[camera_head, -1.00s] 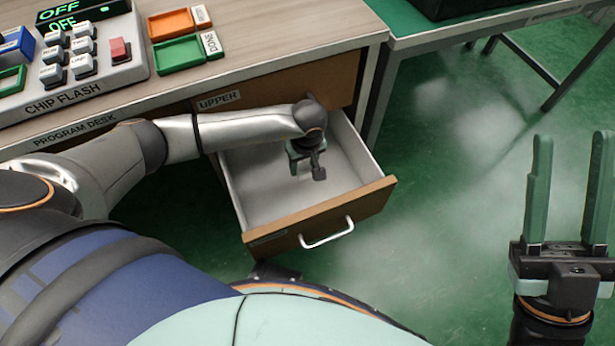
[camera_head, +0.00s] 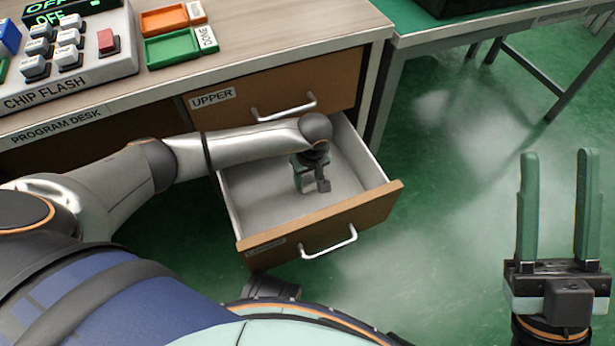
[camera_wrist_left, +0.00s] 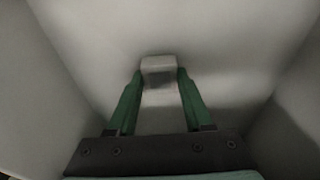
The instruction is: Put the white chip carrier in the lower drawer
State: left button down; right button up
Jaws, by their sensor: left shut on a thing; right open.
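The lower drawer (camera_head: 383,207) is pulled open below the closed upper drawer (camera_head: 330,83). My left gripper (camera_head: 312,190) reaches down into the lower drawer; in the head view its fingers are mostly hidden by my wrist. In the left wrist view my left gripper (camera_wrist_left: 160,82) is shut on the white chip carrier (camera_wrist_left: 158,65), held between the green fingertips with the drawer's pale interior around it. I cannot tell whether the carrier touches the drawer floor. My right gripper (camera_head: 556,205) is open and empty over the floor at the right.
The desk top holds the chip flash panel (camera_head: 70,55), an orange tray (camera_head: 165,20) and a green tray (camera_head: 172,48). The upper drawer's handle (camera_head: 284,108) sticks out just above my left forearm. A green-topped table (camera_head: 480,25) stands at the back right.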

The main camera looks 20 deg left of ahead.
aim_at(310, 185)
pick_arm(q)
jog(key=shift+c, duration=1.5)
grip_release()
notch_tip(310, 185, up, 12)
jog(key=s+d+p, duration=0.1)
jog(key=p, duration=0.9)
jog(key=shift+d, duration=0.15)
pick_arm(e)
notch_tip(310, 185, up, 10)
jog(key=d, duration=0.1)
jog(key=shift+t+h, duration=0.4)
